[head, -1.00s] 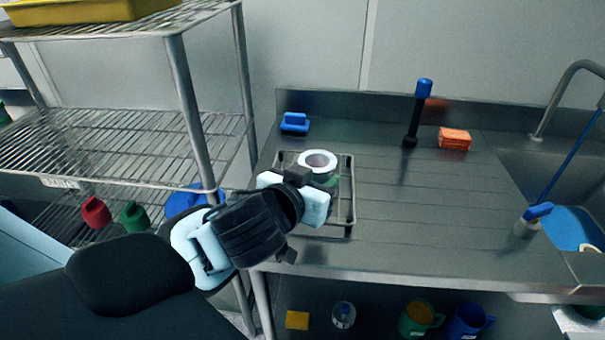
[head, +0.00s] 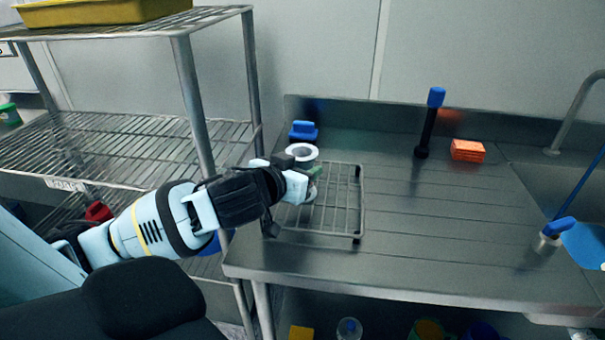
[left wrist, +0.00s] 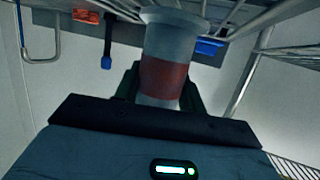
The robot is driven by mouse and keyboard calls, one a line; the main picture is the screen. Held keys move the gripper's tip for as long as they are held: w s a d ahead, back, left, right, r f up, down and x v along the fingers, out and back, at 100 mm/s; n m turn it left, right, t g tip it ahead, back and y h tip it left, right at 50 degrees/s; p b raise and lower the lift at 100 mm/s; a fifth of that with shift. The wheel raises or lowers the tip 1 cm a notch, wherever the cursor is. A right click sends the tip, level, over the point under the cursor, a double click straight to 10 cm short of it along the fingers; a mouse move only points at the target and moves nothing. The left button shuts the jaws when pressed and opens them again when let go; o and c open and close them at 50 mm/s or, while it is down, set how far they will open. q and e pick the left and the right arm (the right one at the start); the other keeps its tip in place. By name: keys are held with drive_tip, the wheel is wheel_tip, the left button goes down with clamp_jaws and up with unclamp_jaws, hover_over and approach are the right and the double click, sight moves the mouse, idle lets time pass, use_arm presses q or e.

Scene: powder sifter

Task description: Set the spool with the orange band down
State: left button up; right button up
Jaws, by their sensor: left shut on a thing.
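The spool (head: 301,152) shows in the head view as a pale ring-shaped top with a dark hole. In the left wrist view it has a grey body, a flared end and a reddish-orange band (left wrist: 164,78). My left gripper (head: 303,176) is shut on it, with the fingers around the banded part. The spool appears upright over the back left of the wire rack (head: 340,236). The gripper hides its lower end, so I cannot tell whether it touches anything. My right gripper is not in view.
A dark upright tool with a blue end (head: 430,120) and orange sponges (head: 467,150) are farther right. Wire shelving (head: 100,145) is at left. The middle of the steel counter (head: 400,215) is clear.

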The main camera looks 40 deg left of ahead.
use_arm(q)
drive_tip(key=shift+f, duration=0.45)
drive_tip(key=shift+f, duration=0.15)
drive_tip(key=o, duration=1.2)
